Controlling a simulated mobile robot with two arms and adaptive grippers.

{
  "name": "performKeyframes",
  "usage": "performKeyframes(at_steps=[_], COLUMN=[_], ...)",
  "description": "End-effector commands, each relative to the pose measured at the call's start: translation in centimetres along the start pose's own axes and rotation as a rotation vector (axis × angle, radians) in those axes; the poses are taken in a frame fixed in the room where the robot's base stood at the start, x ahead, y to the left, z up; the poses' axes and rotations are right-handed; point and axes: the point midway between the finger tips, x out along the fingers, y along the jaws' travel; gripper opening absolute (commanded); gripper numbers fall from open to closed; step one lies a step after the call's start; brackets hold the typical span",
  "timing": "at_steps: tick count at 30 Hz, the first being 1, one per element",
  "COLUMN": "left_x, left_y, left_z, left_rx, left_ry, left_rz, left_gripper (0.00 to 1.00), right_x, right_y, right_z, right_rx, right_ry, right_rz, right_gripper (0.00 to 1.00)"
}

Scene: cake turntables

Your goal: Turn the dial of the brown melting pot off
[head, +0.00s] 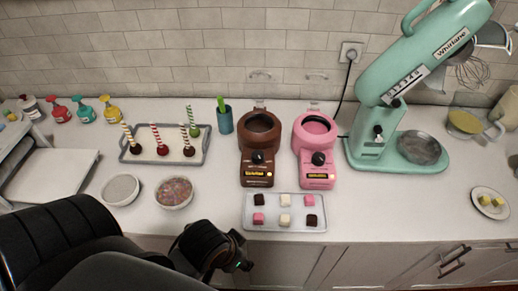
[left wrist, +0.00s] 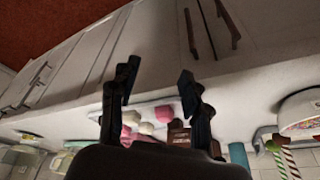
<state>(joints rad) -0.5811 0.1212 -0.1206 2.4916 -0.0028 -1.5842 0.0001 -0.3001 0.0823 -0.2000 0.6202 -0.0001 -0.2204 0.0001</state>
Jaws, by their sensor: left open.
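The brown melting pot (head: 259,126) stands on the counter, left of the pink one. Its black dial (head: 258,157) is on the front face, above a lit yellow display and a small glowing light. My left gripper (head: 241,266) is in front of the counter edge, below and left of the pot, not touching it. In the left wrist view my left gripper (left wrist: 160,72) has its two fingers spread with nothing held between them. A brown part of the pot (left wrist: 179,135) shows there beyond the fingers, mostly hidden. My right gripper is not in view.
A tray (head: 284,226) of colored cubes lies in front of both pots. The pink melting pot (head: 316,131) stands close on the right. A bowl (head: 174,193) and a cake-pop tray (head: 128,158) are at left. A mint mixer (head: 379,138) stands right.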

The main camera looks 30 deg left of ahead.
Motion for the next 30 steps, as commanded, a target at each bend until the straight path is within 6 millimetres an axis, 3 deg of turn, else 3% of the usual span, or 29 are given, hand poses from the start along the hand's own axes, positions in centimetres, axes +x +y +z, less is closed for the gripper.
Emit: performKeyframes(at_steps=[1, 5, 11, 15, 19, 22, 25, 28, 30], left_x=[0.5, 0.3, -2.5, -7.9, -15.0, -19.8, -22.9, -23.8, -23.0], left_y=[-0.8, -2.3, -4.1, -3.8, -0.7, 3.2, 7.8, 12.1, 14.3], left_z=[-2.3, -7.8, -17.9, -26.6, -33.3, -35.9, -36.5, -35.8, -34.7], left_rx=[0.018, 0.068, 0.193, 0.368, 0.619, 0.863, 1.156, 1.497, 1.764], left_ry=[0.071, 0.254, 0.602, 0.948, 1.310, 1.562, 1.773, 1.925, 1.983], left_rz=[-0.036, -0.122, -0.277, -0.421, -0.555, -0.638, -0.697, -0.725, -0.721], left_gripper=[0.47, 0.47, 0.47, 0.47, 0.47, 0.47, 0.47, 0.47, 0.47], right_x=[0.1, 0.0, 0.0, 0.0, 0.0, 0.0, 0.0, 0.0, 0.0], right_y=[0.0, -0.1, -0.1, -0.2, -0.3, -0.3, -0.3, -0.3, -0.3], right_z=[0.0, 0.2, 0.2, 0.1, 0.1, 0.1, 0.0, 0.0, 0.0], right_rx=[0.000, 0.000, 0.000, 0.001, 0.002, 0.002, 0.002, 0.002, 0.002], right_ry=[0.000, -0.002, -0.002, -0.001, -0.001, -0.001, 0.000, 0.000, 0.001], right_rz=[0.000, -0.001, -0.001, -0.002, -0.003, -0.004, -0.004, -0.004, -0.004], right_gripper=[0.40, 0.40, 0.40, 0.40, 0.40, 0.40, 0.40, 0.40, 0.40])
